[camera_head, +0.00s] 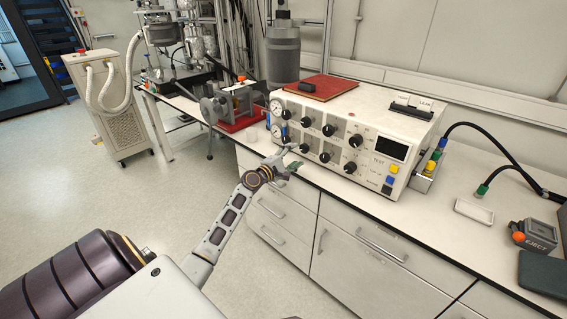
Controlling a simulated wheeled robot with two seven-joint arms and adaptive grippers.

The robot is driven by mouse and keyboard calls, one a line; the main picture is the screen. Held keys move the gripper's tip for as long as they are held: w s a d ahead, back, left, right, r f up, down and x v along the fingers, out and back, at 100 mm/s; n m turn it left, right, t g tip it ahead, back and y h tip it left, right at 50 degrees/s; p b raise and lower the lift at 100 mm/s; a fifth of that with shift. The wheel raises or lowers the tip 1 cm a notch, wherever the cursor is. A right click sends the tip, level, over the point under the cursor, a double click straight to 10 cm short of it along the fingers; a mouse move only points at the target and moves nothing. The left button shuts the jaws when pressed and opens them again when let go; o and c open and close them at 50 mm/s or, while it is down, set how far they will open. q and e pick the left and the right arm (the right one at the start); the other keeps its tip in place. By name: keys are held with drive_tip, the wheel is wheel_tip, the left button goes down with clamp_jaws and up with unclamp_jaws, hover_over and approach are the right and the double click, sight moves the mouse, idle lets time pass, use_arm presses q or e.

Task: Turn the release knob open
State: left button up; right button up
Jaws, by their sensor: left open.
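A cream control box (375,122) stands on the white bench. Its front has two rows of black knobs, such as an upper knob (328,130) and a lower knob (325,157). Their labels are too small to read, so I cannot tell which is the release knob. Two round gauges (276,108) sit at the left end of the front. My left gripper (296,157) is open and empty, just in front of the lower left part of the panel, near the lower left knob (303,147). I cannot tell whether it touches the box. My right gripper is not in view.
A red plate (323,87) lies on top of the box. Left of it is a red-based apparatus (238,108). A white tray (474,212) and an eject device (533,235) lie to the right, with black hoses behind. Drawers (375,245) are below the bench edge.

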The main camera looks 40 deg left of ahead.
use_arm(q)
drive_tip(key=shift+s+a, duration=0.15)
drive_tip(key=shift+s, duration=1.2)
drive_tip(key=shift+s+a, duration=0.1)
drive_tip(key=shift+s, duration=1.2)
drive_tip(key=shift+f, duration=0.1)
